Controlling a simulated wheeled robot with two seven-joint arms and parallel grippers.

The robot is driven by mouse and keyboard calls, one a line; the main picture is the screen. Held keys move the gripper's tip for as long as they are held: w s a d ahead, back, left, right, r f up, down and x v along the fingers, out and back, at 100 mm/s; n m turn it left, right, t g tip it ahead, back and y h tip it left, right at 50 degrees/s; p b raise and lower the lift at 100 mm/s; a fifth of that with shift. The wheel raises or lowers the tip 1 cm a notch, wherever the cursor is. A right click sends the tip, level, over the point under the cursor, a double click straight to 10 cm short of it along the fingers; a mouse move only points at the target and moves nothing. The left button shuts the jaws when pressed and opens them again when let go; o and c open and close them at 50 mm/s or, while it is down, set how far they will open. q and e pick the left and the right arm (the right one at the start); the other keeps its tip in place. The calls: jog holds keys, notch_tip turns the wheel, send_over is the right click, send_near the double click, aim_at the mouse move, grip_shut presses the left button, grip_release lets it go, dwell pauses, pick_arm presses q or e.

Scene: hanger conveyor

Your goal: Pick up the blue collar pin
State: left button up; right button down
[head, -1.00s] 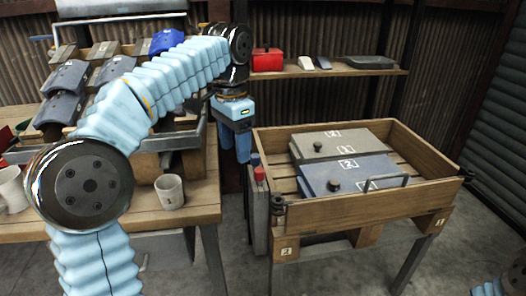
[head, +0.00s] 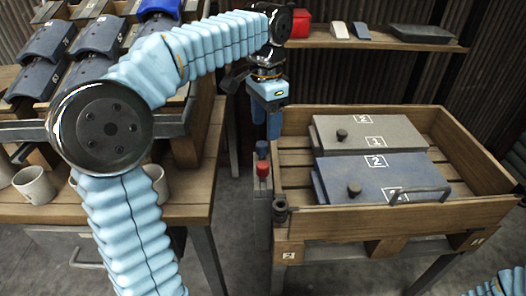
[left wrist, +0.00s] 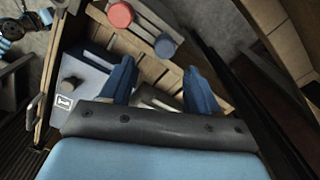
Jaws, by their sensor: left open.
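The blue collar pin (head: 262,148) stands upright in a narrow grey holder (head: 262,205) at the left side of the wooden crate, just behind the red pin (head: 263,169). Only its round blue head shows clearly. In the left wrist view the blue pin (left wrist: 165,47) lies ahead of the finger gap and the red pin (left wrist: 120,15) is farther up left. My left gripper (head: 266,122) points down just above the blue pin, its blue fingers spread and empty. The fingers (left wrist: 160,75) look apart from the pin. My right gripper is out of view.
The wooden crate (head: 400,218) holds a grey plate (head: 370,132) and a blue-grey plate (head: 405,175) with knobs. The wooden table (head: 190,205) at left carries mugs (head: 35,184) and a rack of dark parts. A shelf (head: 345,43) runs behind.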

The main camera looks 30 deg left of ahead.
aim_at(262, 144)
pick_arm(q)
jog(key=f, duration=0.6)
jog(key=shift+s+a, duration=0.15)
jog(key=shift+a, duration=0.25)
jog(key=shift+c, duration=0.3)
jog(key=c, duration=1)
jog(key=shift+r, duration=0.1)
